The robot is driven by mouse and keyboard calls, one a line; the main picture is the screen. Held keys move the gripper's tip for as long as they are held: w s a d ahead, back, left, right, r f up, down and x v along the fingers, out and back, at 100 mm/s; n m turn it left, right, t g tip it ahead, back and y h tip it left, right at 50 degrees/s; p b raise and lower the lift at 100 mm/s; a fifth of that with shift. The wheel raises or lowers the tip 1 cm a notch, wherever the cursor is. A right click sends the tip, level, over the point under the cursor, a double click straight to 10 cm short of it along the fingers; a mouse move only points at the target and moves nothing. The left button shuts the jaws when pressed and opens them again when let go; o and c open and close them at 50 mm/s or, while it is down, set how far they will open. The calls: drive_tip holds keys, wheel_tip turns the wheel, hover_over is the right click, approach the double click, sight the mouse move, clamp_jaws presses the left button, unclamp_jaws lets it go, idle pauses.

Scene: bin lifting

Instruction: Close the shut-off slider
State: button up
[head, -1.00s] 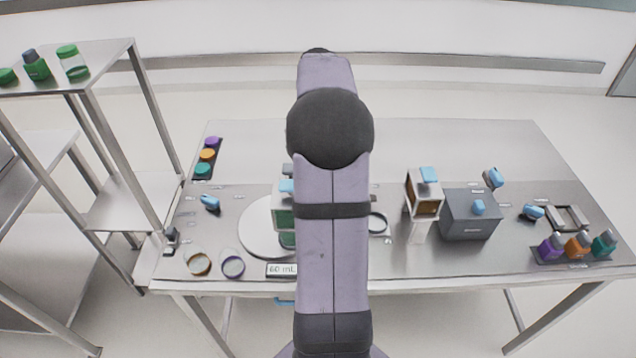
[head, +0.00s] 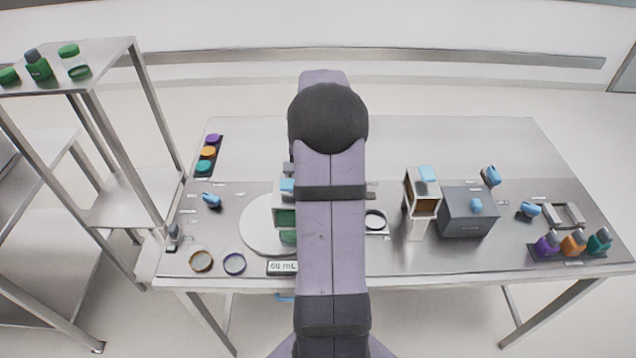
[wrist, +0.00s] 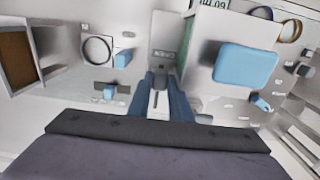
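My gripper (wrist: 163,76) shows in the wrist view as two dark blue fingers, apart at their tips. A small dark knob (wrist: 160,83), which may be the shut-off slider, shows in the gap between them. I cannot tell whether the fingers touch it. It lies in front of a grey upright plate (wrist: 165,42) with a small label. Beside the plate, to the right, is a pale green-walled container with a large blue block (wrist: 245,65). In the head view my arm hides the gripper and the slider; the container's green part (head: 286,217) shows left of the arm.
A white round disc (head: 256,225) and a "60 mL" display (head: 282,267) are left of the arm. A ring stand (head: 376,220), a white-framed box (head: 424,190) and a grey box (head: 467,213) stand to the right. Several bottles (head: 573,243) are at the far right.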

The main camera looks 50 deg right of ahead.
clamp_jaws()
drive_tip(key=shift+w+d+r+p, duration=0.15)
drive_tip(key=shift+w+d+p, duration=0.15)
drive_tip(key=shift+p, duration=0.05)
drive_tip(key=shift+w+d+p, duration=1)
drive_tip(key=shift+w+d, duration=0.65)
drive_tip(key=o, duration=0.7)
unclamp_jaws()
drive_tip(key=shift+o, duration=0.2)
wheel_tip(320, 180, up, 7)
drive_tip(key=b, duration=0.2)
drive_tip(key=shift+r, duration=0.1)
